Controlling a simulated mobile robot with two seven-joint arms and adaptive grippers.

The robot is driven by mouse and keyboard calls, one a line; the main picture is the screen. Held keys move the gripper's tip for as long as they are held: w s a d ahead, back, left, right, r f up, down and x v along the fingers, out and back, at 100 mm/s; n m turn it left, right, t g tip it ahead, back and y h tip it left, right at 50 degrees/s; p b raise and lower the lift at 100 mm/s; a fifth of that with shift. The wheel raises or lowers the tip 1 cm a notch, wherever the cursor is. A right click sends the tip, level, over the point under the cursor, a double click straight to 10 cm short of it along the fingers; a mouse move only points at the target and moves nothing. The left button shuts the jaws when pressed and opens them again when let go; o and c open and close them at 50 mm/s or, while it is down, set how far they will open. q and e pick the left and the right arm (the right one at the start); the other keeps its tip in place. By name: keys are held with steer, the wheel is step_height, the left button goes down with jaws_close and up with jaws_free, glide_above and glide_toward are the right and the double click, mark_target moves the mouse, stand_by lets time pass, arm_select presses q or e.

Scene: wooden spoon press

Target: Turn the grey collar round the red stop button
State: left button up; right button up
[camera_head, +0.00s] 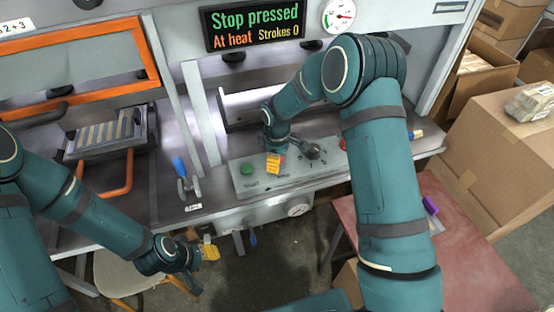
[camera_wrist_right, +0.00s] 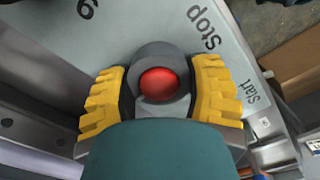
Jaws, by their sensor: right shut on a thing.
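The red stop button (camera_wrist_right: 158,84) sits in the middle of the right wrist view with the round grey collar (camera_wrist_right: 153,52) around it. My right gripper (camera_wrist_right: 160,92) has one yellow finger on each side of the collar and is shut on it. In the head view my right gripper (camera_head: 274,163) is down at the control panel (camera_head: 244,187), just right of the green start button (camera_head: 246,169). The gripper hides the stop button and collar there. My left gripper (camera_head: 208,252) hangs low in front of the bench; its finger opening is too small to judge.
The display (camera_head: 254,24) reads "Stop pressed", "At heat", "Strokes 0". A dark selector knob (camera_head: 312,150) stands right of my right gripper. A blue-handled lever (camera_head: 181,174) is to the left. A red table (camera_head: 470,262) and cardboard boxes (camera_head: 500,150) stand at the right.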

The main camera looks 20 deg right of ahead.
steer(key=m+b, duration=0.1)
steer(key=m, duration=0.3)
steer(key=shift+w+b, duration=0.1)
steer(key=shift+b, duration=0.25)
steer(key=shift+d+m+b, duration=0.1)
steer(key=shift+m+b, duration=0.4)
steer(key=shift+m, duration=1.6)
steer(key=o, duration=1.2)
step_height(320, 180, up, 12)
steer(key=shift+r, duration=0.1)
